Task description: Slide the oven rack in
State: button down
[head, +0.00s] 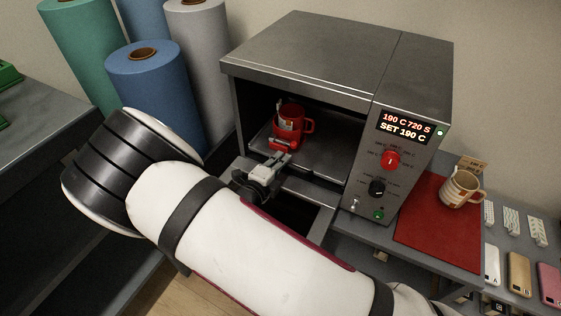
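The grey oven (310,47) stands in the middle of the head view with its front open. Inside it is a flat grey oven rack (325,160). A red mug (292,118) in a red holder sits towards the left of the rack, with a lighter patch on its side. My gripper (281,160) is at the oven's mouth, just in front of the red holder and by the rack's front. Whether it touches either one cannot be told. Its fingers are small and partly hidden by my arm, so their opening is unclear. My arm also covers part of the area below the oven.
The control panel (398,150) lights up at the oven's right. A red mat (440,228) with a striped mug (461,190) lies right of it, near several phone-like items. Blue, green and grey rolls (157,90) stand close on the left. A grey frame (318,228) juts out below the opening.

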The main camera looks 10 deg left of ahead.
aim_at(287, 152)
jog(key=shift+r+p+x, duration=0.15)
jog(key=shift+r+x, duration=0.05)
jog(key=shift+x, duration=0.85)
jog(key=shift+r+p+x, duration=0.15)
jog(key=shift+r+x, duration=0.1)
jog(key=shift+x, duration=0.8)
jog(key=shift+w, duration=0.1)
jog(key=c, duration=1.7)
grip_release()
jog(key=shift+d, duration=0.1)
jog(key=v, duration=1.2)
